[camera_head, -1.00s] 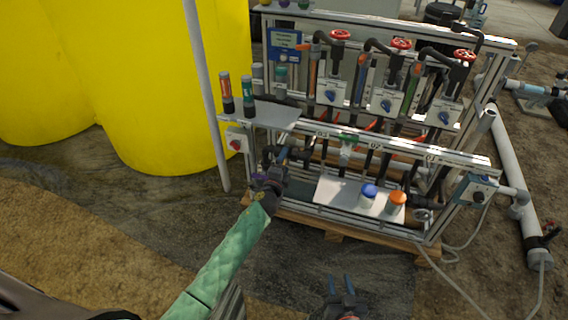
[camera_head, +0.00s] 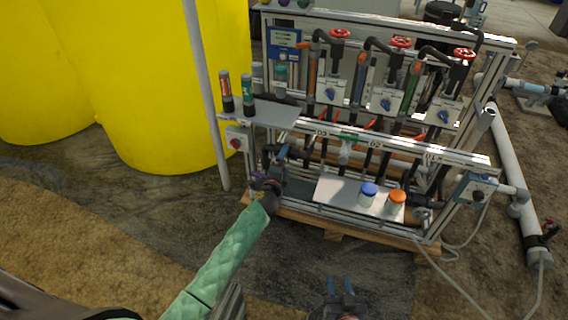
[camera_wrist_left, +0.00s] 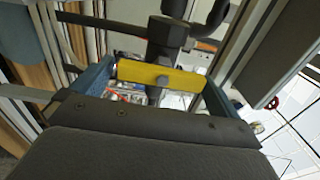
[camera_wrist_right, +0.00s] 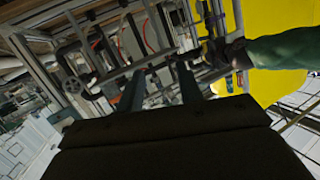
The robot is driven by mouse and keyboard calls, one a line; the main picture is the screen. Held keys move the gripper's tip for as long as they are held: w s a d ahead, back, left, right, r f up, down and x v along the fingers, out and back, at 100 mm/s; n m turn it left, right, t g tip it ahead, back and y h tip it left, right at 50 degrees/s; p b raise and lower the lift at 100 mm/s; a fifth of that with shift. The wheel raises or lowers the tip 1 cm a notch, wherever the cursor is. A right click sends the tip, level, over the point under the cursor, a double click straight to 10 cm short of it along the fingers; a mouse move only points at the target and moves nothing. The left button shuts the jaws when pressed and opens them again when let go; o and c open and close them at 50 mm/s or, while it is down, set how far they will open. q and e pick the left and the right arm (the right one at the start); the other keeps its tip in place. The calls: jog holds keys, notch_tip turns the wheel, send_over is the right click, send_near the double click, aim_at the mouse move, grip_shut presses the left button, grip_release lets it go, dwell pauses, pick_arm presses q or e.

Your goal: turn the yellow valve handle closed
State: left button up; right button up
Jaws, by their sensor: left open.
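The yellow valve handle (camera_wrist_left: 160,76) shows in the left wrist view as a flat bar with a grey bolt at its middle, on a dark valve body (camera_wrist_left: 166,38). It lies crosswise, its two ends near the inner faces of my left gripper's blue fingers (camera_wrist_left: 158,92). I cannot tell whether they touch it. My left gripper is open around the handle. In the head view my left gripper (camera_head: 274,158) is at the skid's lower left, and the handle is hidden there. My right gripper (camera_head: 341,284) is open and empty, low in front of the skid; its fingers also show in the right wrist view (camera_wrist_right: 160,90).
The skid's white shelf (camera_head: 335,193) holds a blue-capped jar (camera_head: 368,194) and an orange-capped jar (camera_head: 396,202). Red handwheels (camera_head: 401,43) stand higher up. A grey post (camera_head: 207,100) and a yellow tank (camera_head: 165,90) are to the left. The ground in front is clear.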

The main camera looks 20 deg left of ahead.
pick_arm(q)
jog(key=s, duration=0.7)
jog(key=shift+s, duration=0.35)
pick_arm(e)
jog(key=f, duration=0.1)
jog(key=s+f, duration=0.1)
jog(key=shift+s+f+g, duration=0.1)
jog(key=shift+f+g, duration=0.3)
pick_arm(q)
jog(key=shift+a, duration=0.1)
pick_arm(e)
jog(key=shift+r, duration=0.2)
